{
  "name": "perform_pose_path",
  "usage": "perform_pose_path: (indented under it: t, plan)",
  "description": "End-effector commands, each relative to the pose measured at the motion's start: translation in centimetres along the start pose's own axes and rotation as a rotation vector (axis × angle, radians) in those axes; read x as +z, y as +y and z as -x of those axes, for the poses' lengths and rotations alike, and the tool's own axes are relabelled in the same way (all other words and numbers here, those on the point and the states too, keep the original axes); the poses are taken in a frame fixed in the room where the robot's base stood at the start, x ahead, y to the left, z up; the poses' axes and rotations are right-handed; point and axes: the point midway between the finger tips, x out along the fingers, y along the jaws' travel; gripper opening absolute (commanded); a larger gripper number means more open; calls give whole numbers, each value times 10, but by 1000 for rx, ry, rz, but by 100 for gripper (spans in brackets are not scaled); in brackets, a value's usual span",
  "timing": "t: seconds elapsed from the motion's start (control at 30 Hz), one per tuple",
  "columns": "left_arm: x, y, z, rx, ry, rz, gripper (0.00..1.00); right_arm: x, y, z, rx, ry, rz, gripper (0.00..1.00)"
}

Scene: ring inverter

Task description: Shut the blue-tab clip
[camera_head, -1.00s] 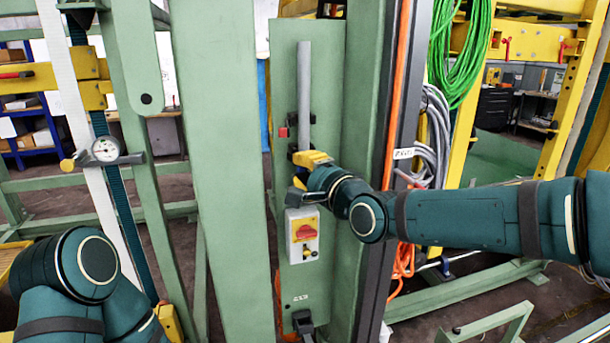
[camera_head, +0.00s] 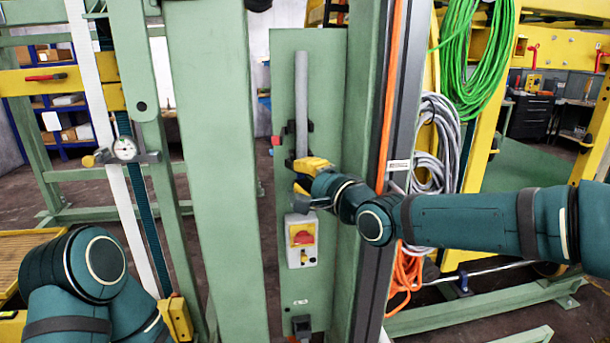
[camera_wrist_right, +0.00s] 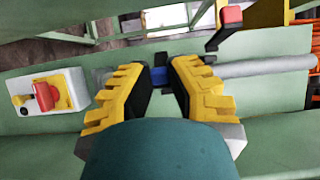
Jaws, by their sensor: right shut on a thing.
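The blue-tab clip (camera_wrist_right: 158,76) shows in the right wrist view as a blue piece between the yellow fingers of my right gripper (camera_wrist_right: 160,85). The gripper is shut on it, with a finger at each side; the fingers hide much of the clip, so I cannot tell how its latch stands. In the head view my right gripper (camera_head: 304,178) is at the lower end of the grey tube (camera_head: 301,85) on the green panel and hides the clip. The tube also shows in the wrist view (camera_wrist_right: 265,66). My left gripper is out of view.
A red-tab clip (camera_head: 277,140) sits higher on the tube, sticking out left; it also shows in the wrist view (camera_wrist_right: 230,15). A switch box (camera_head: 301,240) with a red knob is just below my right gripper. A green post (camera_head: 215,200) stands left of the panel.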

Motion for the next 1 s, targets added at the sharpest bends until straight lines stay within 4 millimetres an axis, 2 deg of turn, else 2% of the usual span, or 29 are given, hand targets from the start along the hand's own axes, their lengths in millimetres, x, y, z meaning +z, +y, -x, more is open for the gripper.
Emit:
perform_pose_path:
  t: [0.47, 0.5, 0.57, 1.0]
  plan:
    - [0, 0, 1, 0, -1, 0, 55, -2, -4, -1, -9, 2, 2, 0]
    - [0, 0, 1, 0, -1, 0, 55, -2, -4, -1, -9, 2, 2, 26]
    - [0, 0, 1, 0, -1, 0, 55, -1, -4, -1, -8, 1, 2, 47]
    - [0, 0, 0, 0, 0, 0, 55, -1, -1, 6, -3, 0, 2, 48]
